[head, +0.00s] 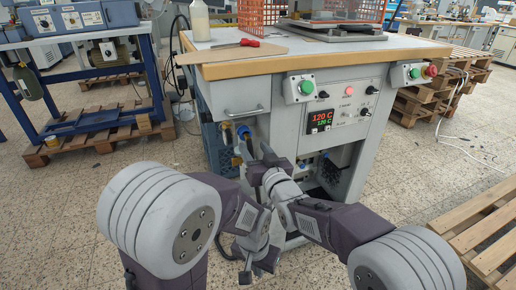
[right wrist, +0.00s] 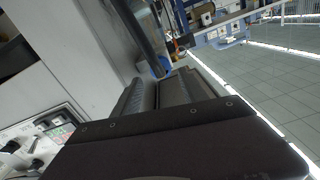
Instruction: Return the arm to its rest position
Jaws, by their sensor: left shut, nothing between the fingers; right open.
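Both of my arms are in front of the grey foil stamping machine (head: 280,100), low in the head view. My left gripper (head: 256,268) is the lower one; it points down, is shut and holds nothing. My right gripper (head: 258,162) is higher, close to the front of the machine's cabinet, and is open and empty. Its dark body and fingers (right wrist: 165,92) fill the middle of the right wrist view, beside a pale panel. Whether the right gripper touches the cabinet cannot be told. The floor below the grippers is partly hidden by my arms.
The control panel (head: 340,105) reads 120 C. Wooden pallets (head: 480,225) lie at the right. Speckled floor (head: 60,210) is clear at the left.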

